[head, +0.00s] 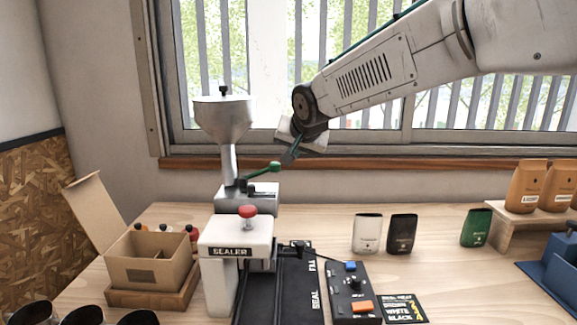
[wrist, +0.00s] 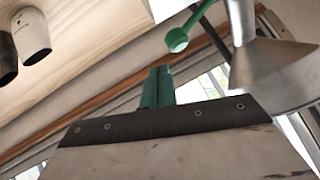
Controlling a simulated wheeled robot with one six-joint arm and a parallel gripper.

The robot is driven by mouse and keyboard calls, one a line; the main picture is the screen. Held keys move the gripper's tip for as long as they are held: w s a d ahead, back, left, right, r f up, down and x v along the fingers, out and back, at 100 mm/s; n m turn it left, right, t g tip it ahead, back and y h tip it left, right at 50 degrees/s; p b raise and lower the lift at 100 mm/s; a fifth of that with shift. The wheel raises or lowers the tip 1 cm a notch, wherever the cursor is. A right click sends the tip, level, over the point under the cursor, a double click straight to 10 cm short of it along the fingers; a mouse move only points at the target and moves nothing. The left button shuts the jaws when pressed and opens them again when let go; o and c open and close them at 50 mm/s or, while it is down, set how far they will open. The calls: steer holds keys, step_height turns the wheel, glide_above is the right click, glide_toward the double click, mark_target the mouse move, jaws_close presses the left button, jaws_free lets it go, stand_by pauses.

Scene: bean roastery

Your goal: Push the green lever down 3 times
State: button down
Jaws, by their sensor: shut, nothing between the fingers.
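The green lever (head: 262,169) sticks out to the right from the base of the grey hopper machine (head: 223,120) and ends in a round knob. It slopes slightly up toward the knob. My gripper (head: 290,156) is shut and empty, just right of the knob and a little above it in the head view. In the wrist view the green fingers (wrist: 157,72) are together, and the lever's knob (wrist: 177,40) shows just beyond their tips with a visible gap. The metal hopper (wrist: 275,70) is at the right there.
The white sealer (head: 237,250) with a red knob stands in front of the machine. An open cardboard box (head: 150,262) is at left. A white pouch (head: 367,233), a black pouch (head: 402,234) and a button panel (head: 354,292) are to the right. The window is behind.

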steer(key=v, duration=0.8)
steer(key=shift+w+d, duration=0.1)
steer(key=shift+w, duration=0.05)
stand_by(1.3)
